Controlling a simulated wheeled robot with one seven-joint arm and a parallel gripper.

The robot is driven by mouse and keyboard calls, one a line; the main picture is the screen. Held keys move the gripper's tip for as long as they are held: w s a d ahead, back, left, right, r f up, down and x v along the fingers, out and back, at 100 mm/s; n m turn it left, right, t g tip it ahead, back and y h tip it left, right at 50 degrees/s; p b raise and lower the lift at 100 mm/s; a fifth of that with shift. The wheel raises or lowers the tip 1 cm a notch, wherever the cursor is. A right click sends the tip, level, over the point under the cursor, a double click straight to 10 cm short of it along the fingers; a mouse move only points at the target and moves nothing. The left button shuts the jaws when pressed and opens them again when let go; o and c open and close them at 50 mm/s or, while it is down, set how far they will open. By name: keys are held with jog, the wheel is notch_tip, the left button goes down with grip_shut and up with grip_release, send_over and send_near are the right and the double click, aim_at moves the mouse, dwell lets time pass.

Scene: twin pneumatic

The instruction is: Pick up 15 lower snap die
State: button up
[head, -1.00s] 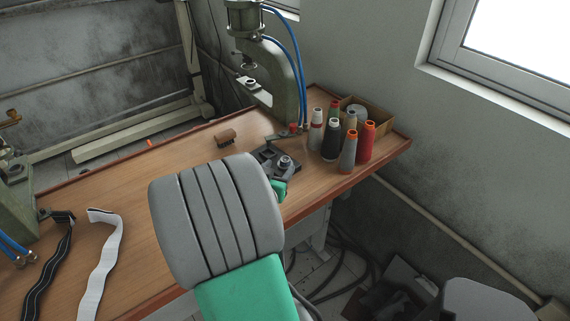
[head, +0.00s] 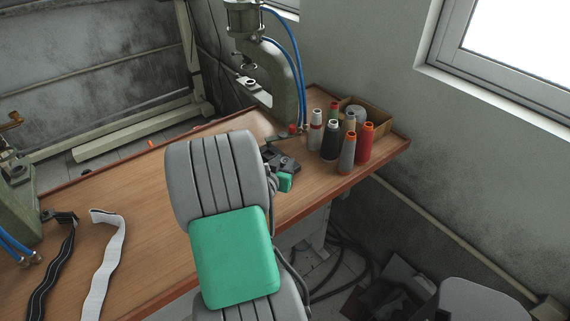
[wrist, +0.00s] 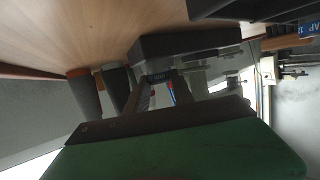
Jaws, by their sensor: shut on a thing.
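My gripper (wrist: 163,80) is shut on a dark block (wrist: 185,44) at its fingertips in the wrist view. I take this block to be the 15 lower snap die; a small label by the fingers is too small to read. In the head view my arm covers much of the gripper, and only a green part (head: 285,182) of it shows at the bench's right end. Dark pieces (head: 284,160) show just beyond it, and I cannot tell there which one is held. Whether the block is clear of the wooden bench (head: 130,205) is unclear.
Several thread cones (head: 331,142) and a cardboard box (head: 358,106) stand to the right. A press (head: 285,85) with blue hoses stands behind. Another dark object (wrist: 255,8) is close above in the wrist view. Black and white straps (head: 102,255) lie at left; the bench middle is clear.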

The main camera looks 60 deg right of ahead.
grip_shut()
jog(key=shift+r, duration=0.1)
